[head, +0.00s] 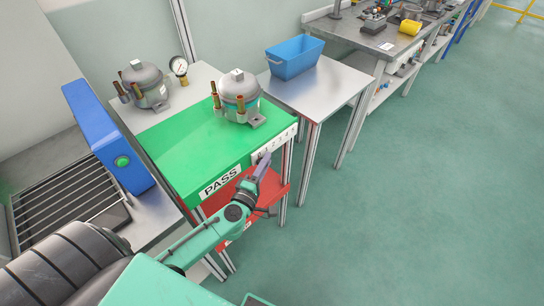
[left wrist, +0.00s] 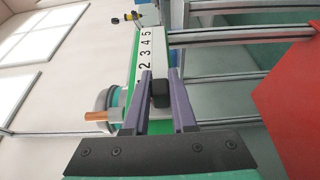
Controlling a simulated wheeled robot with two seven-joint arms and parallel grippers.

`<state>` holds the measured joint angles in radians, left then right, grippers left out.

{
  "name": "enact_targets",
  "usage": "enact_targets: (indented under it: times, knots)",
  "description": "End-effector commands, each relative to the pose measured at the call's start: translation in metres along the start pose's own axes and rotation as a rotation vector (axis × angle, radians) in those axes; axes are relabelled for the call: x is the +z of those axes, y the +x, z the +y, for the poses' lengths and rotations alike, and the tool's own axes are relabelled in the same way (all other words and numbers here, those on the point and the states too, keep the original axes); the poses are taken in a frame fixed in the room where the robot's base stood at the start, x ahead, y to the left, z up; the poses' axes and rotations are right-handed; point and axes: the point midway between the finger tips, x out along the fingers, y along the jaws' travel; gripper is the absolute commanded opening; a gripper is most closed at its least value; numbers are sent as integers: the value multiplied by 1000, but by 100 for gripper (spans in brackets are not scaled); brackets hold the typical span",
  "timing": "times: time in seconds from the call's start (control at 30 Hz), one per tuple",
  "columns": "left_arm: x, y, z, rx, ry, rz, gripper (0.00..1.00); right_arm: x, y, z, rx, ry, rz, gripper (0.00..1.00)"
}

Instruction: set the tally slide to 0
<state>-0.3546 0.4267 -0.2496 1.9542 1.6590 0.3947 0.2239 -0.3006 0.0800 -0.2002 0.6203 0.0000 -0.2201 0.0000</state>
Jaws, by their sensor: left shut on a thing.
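The tally strip (head: 278,143) is a white plate on the front edge of the green PASS table (head: 195,165). The strip also shows in the left wrist view (left wrist: 146,48), with the figures 2, 3, 4 and 5 readable. Its lower figures are hidden behind my gripper. The tally slide (left wrist: 160,94) is a small black block between the two purple fingers of my left gripper (left wrist: 160,73). The fingers are shut on it, below the figure 2. In the head view my left gripper (head: 263,162) is at the left end of the strip and hides the slide. My right gripper is out of view.
A compressor (head: 239,97) stands on the green table, and another (head: 146,84) stands behind with a pressure gauge (head: 179,67). A blue bin (head: 294,58) sits on the steel table to the right. A red shelf (head: 271,187) lies below the green table. The floor to the right is clear.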

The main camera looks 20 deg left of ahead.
Motion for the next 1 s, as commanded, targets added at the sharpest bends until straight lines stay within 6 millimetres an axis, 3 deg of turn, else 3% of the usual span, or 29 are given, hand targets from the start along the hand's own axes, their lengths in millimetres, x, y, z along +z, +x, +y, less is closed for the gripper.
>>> enact_targets:
  times: [0.27, 0.3, 0.37, 0.4, 0.77, 0.87, 1.0]
  knots:
    - [-1, -2, -4, -8, 1, 2, 0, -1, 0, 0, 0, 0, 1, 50]
    - [-1, -2, -4, -8, 1, 2, 28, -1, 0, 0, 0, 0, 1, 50]
    - [-1, -2, -4, -8, 1, 2, 51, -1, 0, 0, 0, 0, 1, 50]
    - [-1, -2, -4, -7, 1, 2, 55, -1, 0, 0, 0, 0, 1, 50]
    - [-1, -5, -3, -6, 1, 1, 55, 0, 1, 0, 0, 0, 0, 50]
    - [-1, -17, -5, -7, 3, 0, 55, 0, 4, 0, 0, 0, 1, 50]
    - [-1, -47, -7, -10, 3, 0, 55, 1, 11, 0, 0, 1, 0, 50]
